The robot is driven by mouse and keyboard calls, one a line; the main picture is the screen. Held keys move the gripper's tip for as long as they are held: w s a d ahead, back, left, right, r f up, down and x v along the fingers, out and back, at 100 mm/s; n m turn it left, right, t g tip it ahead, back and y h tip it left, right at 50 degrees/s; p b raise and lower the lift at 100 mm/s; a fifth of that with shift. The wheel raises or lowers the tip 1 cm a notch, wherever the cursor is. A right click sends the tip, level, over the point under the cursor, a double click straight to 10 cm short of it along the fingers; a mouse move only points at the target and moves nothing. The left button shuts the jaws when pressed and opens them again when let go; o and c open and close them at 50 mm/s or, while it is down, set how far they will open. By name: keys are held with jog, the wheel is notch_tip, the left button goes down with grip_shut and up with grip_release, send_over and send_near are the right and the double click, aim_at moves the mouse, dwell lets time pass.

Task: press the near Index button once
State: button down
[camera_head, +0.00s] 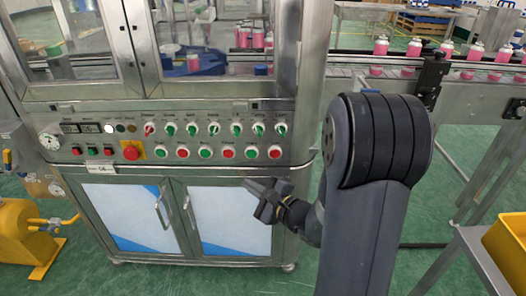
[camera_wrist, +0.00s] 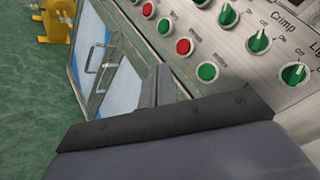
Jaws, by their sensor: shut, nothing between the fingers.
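The control panel (camera_head: 210,138) is on the front of the steel machine. It has a row of round green and red push buttons (camera_head: 206,154) below a row of switches. The labels are too small to read, so I cannot tell which is the near Index button. The wrist view shows a green button (camera_wrist: 208,71) and a red button (camera_wrist: 184,46) close by, with their labels unreadable. My gripper (camera_head: 256,189) is shut and empty, below the button row in the head view, in front of the cabinet doors. Its fingers (camera_wrist: 159,82) also show in the wrist view, apart from the buttons.
Green selector switches (camera_wrist: 260,42) sit above the buttons, one labelled Crimp. A red emergency stop (camera_head: 132,151) on yellow is at the panel's left. A conveyor (camera_head: 465,88) with pink bottles runs at right. A yellow machine (camera_head: 28,240) stands at left. The green floor in front is open.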

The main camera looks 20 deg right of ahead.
aim_at(252, 154)
jog(key=shift+w+d, duration=0.15)
jog(key=shift+d, duration=0.15)
jog(key=shift+w+d+p, duration=0.25)
jog(key=shift+w+d, duration=0.2)
jog(key=shift+w, duration=0.95)
jog(key=shift+w+d+p, duration=0.25)
jog(key=shift+w+d, duration=0.2)
jog(key=shift+w, duration=0.9)
jog(key=shift+w+d+p, duration=0.25)
jog(key=shift+w+d, duration=0.2)
jog(key=shift+w, duration=0.95)
jog(key=shift+w, duration=0.1)
jog(key=shift+w+d+b, duration=0.1)
jog(key=shift+w+b, duration=0.2)
jog(key=shift+b, duration=0.05)
